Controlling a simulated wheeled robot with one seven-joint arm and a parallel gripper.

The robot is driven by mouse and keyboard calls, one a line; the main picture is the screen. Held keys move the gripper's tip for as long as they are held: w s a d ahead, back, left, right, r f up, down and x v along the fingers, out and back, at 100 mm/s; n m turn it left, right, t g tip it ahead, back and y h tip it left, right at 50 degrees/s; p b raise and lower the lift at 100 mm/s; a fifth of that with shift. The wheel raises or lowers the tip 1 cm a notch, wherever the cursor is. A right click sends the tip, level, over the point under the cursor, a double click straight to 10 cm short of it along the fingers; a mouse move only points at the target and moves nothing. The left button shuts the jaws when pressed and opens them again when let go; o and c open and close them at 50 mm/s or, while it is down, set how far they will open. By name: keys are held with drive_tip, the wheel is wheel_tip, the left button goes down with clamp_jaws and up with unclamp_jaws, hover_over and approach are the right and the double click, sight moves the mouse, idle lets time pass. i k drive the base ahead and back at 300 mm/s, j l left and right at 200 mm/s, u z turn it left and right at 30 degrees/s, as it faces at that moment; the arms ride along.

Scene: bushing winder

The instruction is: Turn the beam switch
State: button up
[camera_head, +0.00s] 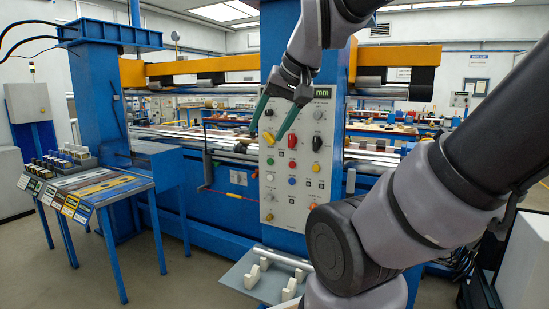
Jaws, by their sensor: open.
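A light grey control panel (327,180) stands upright on a blue post. It carries several knobs and buttons, and I cannot tell from labels which is the beam switch. My gripper (267,136) is open, with two green fingers pointing down and left in front of the panel's upper left. Its fingers and wrist hide part of the panel's top left. I see nothing between the fingers.
A small grey shelf with white holders (241,275) juts out below the panel. A blue table (141,182) with coloured cards and small parts stands at left. The blue machine's long rollers (230,155) run behind the panel. Floor is free between table and shelf.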

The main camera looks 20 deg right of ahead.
sight(270, 137)
drive_tip(key=z, duration=0.65)
drive_tip(key=i+j+z, duration=0.15)
drive_tip(key=j, duration=0.2)
drive_tip(key=i+j+z, duration=0.1)
drive_tip(key=i+j, duration=0.15)
drive_tip(key=i+j+z, duration=0.15)
drive_tip(key=j, duration=0.3)
drive_tip(key=i+j+z, duration=0.15)
drive_tip(key=j, duration=0.2)
drive_tip(key=i+j+z, duration=0.1)
drive_tip(key=j, duration=0.3)
drive_tip(key=i+j+z, duration=0.25)
drive_tip(key=j, duration=0.15)
drive_tip(key=i+j+z, duration=0.2)
drive_tip(key=j, duration=0.25)
drive_tip(key=j+z, duration=0.25)
drive_tip(key=j, duration=0.15)
drive_tip(key=i+j+z, duration=0.1)
drive_tip(key=j+z, duration=0.15)
drive_tip(key=j, duration=0.25)
drive_tip(key=k+j, duration=0.2)
drive_tip(key=k, duration=0.15)
drive_tip(key=k+j+z, duration=0.1)
drive_tip(key=k+j, duration=0.15)
drive_tip(key=k, duration=0.15)
